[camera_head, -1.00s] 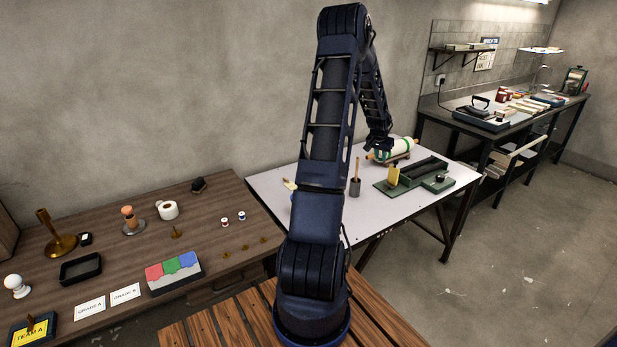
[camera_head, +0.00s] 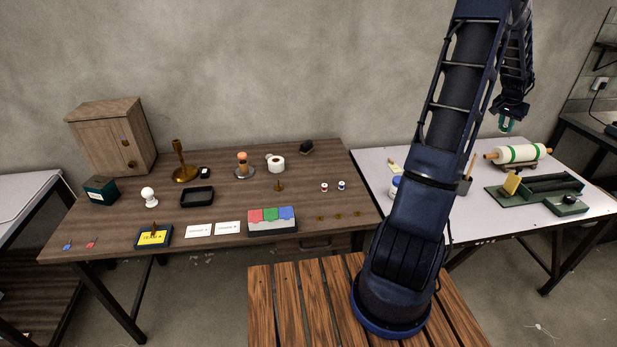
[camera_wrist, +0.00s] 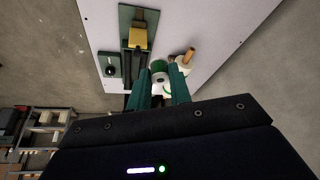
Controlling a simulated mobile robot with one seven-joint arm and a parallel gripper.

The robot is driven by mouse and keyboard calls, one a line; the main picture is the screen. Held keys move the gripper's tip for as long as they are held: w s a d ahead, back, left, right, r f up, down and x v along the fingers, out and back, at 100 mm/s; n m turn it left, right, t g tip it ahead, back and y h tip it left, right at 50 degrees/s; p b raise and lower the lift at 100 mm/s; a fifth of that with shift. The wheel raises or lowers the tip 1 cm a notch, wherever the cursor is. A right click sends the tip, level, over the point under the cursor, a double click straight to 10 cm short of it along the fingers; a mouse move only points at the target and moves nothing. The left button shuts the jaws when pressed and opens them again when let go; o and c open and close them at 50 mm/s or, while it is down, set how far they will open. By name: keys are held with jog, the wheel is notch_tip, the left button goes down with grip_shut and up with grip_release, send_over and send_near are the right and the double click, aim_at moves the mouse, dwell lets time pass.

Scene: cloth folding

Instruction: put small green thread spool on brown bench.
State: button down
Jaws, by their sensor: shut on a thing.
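My gripper (camera_head: 506,122) is raised above the white table at the right, near the roller. In the wrist view its two green fingers (camera_wrist: 160,92) are shut on the small green thread spool (camera_wrist: 158,66), which shows green and white between the tips. In the head view the spool is too small to make out clearly. The brown bench (camera_head: 240,217) stands along the wall at left and centre, well away from my gripper. A red and a blue small spool (camera_head: 341,186) stand near its right end.
The white table (camera_head: 405,158) holds a green-banded white roller (camera_head: 520,154), a green tray (camera_head: 530,190) and a dark cup (camera_head: 465,186). On the brown bench are a colour-topped box (camera_head: 272,227), several small brass pieces (camera_head: 338,216) and a paper roll (camera_head: 277,164). Bare wood surrounds the two spools.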

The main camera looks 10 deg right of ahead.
jog(key=w+a+n+t+y, duration=0.1)
jog(key=w+a+n, duration=0.3)
jog(key=a, duration=0.9)
jog(key=w+a+n+t, duration=0.1)
jog(key=w+a, duration=0.6)
jog(key=a, duration=0.5)
jog(key=w+a+n+y, duration=0.1)
jog(key=w+a+n, duration=0.3)
jog(key=a, duration=0.9)
jog(key=n+y, duration=0.3)
jog(key=n, duration=0.5)
send_over(306, 191)
jog(key=s, duration=0.1)
notch_tip(306, 191, down, 4)
jog(key=f, duration=2.1)
jog(key=shift+s+d, duration=0.15)
jog(key=shift+d, duration=0.2)
